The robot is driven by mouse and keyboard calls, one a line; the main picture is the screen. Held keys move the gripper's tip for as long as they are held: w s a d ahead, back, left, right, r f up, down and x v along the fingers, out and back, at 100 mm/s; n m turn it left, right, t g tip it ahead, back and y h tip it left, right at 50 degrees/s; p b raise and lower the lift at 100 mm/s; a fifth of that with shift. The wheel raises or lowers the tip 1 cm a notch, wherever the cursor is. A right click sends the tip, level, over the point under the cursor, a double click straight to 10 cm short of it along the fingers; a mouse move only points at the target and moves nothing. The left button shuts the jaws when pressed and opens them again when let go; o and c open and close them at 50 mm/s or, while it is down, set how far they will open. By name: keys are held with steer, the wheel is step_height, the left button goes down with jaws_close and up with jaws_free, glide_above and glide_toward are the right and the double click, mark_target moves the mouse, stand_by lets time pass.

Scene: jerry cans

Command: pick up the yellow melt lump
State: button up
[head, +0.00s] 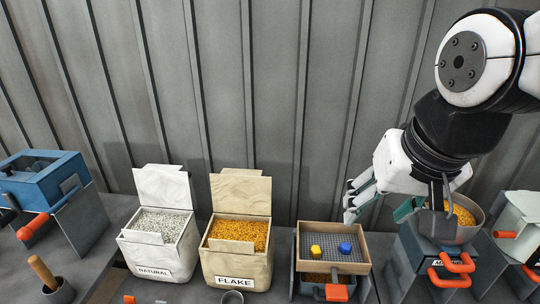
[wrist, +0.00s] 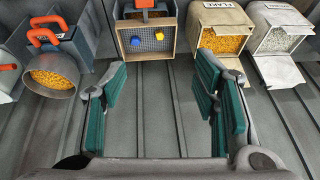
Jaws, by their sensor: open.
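The yellow melt lump (head: 315,250) lies on the grey mesh of a wood-framed sieve box (head: 363,243), to the left of a blue lump (head: 345,247). In the wrist view the yellow lump (wrist: 135,41) and the blue lump (wrist: 159,36) also lie on the mesh, near the top middle. My gripper (head: 376,212) is to the right of the sieve and above it in the head view. In the wrist view my gripper (wrist: 164,100) is open and empty, its green-padded fingers apart and clear of both lumps.
A round bowl of yellow pellets (head: 466,218) stands under my wrist, on a machine with orange handles (head: 458,263). Left of the sieve are bins labelled FLAKE (head: 234,268) and NATURAL (head: 152,260). A ribbed grey wall (head: 250,90) stands behind.

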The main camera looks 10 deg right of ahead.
steer(key=w+f+m+g+b, duration=0.2)
steer(key=w+f+m, duration=0.25)
steer(key=w, duration=0.55)
steer(key=m+g+b, duration=0.3)
steer(key=m, duration=0.6)
glide_above(315, 248)
steer(key=f, duration=3.1)
steer(key=shift+w+a+f, duration=0.2)
steer(key=f, duration=0.4)
steer(key=shift+s+d, duration=0.2)
steer(key=shift+s, duration=0.1)
steer(key=shift+f, duration=0.6)
steer(key=c, duration=1)
